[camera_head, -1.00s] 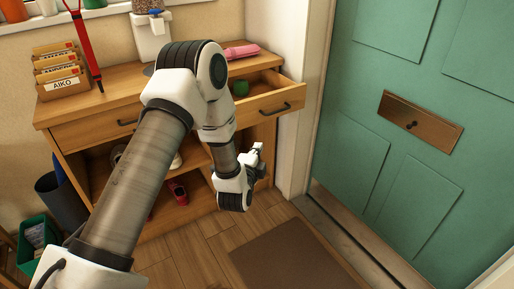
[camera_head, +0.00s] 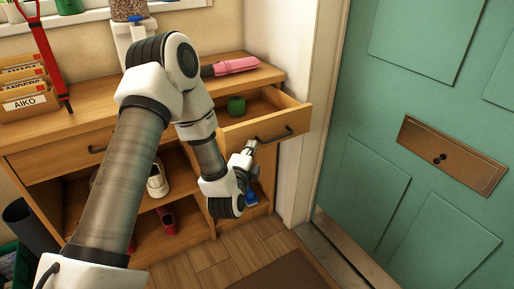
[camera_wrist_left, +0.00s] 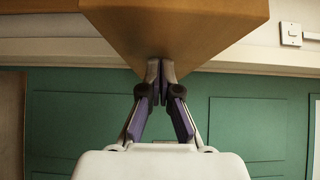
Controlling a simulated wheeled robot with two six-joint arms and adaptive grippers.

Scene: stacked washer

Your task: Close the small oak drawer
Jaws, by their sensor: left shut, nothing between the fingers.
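The small oak drawer (camera_head: 268,134) at the right end of the wooden cabinet is pulled out, with a dark bar handle (camera_head: 275,136) on its front. A small green object (camera_head: 236,105) lies inside it. My left gripper (camera_head: 250,146) is shut and empty, just below and left of the handle, close to the drawer front. In the left wrist view, the shut fingertips (camera_wrist_left: 160,64) are at the lower edge of a wooden panel (camera_wrist_left: 190,25); I cannot tell whether they touch it. My right gripper is in neither view.
A green door (camera_head: 410,130) with a brass plate (camera_head: 452,155) stands right of the drawer, past a white frame. A pink item (camera_head: 230,66) and a card box (camera_head: 26,88) are on the cabinet top. Shoes (camera_head: 157,180) sit on the shelves below.

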